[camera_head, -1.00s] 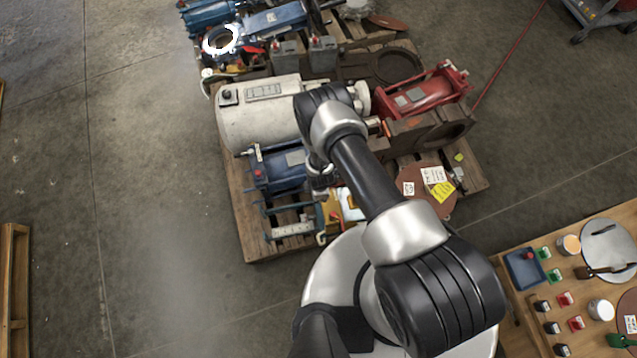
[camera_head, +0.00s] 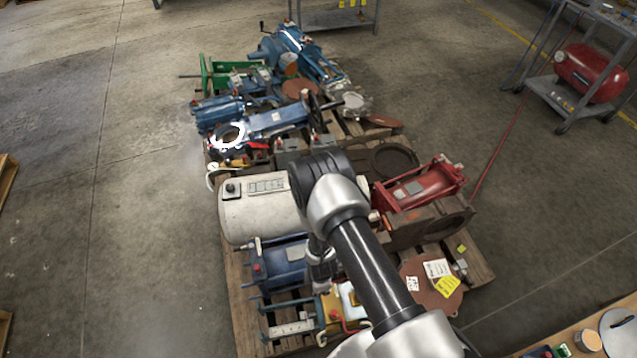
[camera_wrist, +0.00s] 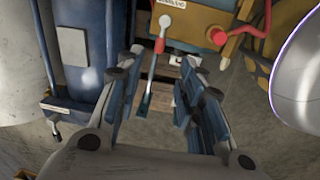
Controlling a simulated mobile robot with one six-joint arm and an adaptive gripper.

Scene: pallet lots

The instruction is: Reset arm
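My gripper (camera_wrist: 157,88) shows in the wrist view with its two fingers spread apart. Nothing is between the fingertips. It hangs over the near part of the loaded pallet (camera_head: 236,318). In the wrist view a blue machine (camera_wrist: 85,60) is left of the fingers. A yellow box (camera_wrist: 200,22) with a grey lever and a red knob is beyond the fingertips. In the head view my arm crosses the pallet, bent at the elbow, and hides most of the gripper.
A white tank (camera_head: 258,208), a red machine (camera_head: 418,188) and a brown disc with labels (camera_head: 432,285) crowd the pallet. A cart with a red compressor (camera_head: 590,72) stands at the upper right. A wooden table (camera_head: 570,340) is at the lower right.

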